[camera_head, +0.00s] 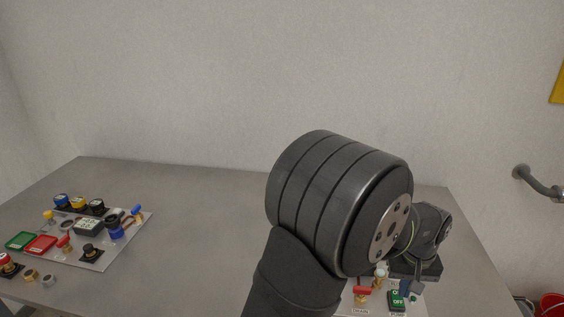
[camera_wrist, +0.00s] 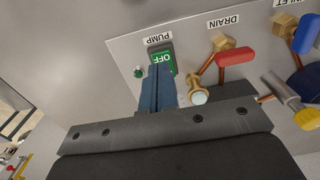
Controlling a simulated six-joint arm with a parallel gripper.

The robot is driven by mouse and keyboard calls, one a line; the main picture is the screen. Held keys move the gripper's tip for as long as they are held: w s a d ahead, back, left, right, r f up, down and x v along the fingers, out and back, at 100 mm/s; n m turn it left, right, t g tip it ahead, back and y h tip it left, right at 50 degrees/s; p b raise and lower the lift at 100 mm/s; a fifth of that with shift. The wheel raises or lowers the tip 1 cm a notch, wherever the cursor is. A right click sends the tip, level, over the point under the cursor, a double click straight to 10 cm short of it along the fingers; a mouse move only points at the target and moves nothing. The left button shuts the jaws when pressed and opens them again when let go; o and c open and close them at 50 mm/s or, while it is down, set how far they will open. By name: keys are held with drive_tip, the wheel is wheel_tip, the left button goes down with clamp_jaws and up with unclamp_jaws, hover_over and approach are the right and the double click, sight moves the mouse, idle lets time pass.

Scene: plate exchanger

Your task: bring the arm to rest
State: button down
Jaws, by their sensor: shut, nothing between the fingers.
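My gripper (camera_wrist: 160,70) has blue-grey fingers, pressed together with nothing between them. In the wrist view its tips overlap the lower edge of the green pump switch (camera_wrist: 162,55), which bears the word OFF upside down. I cannot tell whether they touch. In the head view the fingers (camera_head: 413,286) show just beside the same switch (camera_head: 396,301), at the lower right. My large dark arm link fills the centre right there and hides part of the panel.
The panel (camera_wrist: 120,45) also carries a red drain handle (camera_wrist: 237,57), a brass fitting (camera_wrist: 198,95) and a blue-handled inlet valve (camera_wrist: 305,35). At the left of the table (camera_head: 195,220) a grey board (camera_head: 95,258) holds several small parts. The middle of the table is clear.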

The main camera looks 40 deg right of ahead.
sight(399, 305)
wheel_tip(399, 305, down, 4)
drive_tip(key=shift+r, duration=0.1)
drive_tip(key=shift+r, duration=0.1)
idle(0.3)
drive_tip(key=shift+r, duration=4.1)
drive_tip(key=w+d+f, duration=0.2)
drive_tip(key=f, duration=0.1)
drive_tip(key=w+d+f, duration=0.1)
drive_tip(key=f, duration=0.1)
wheel_tip(399, 305, up, 3)
drive_tip(key=shift+w+f, duration=0.1)
drive_tip(key=shift+f, duration=0.6)
drive_tip(key=shift+d+f, duration=0.1)
drive_tip(key=shift+f, duration=0.4)
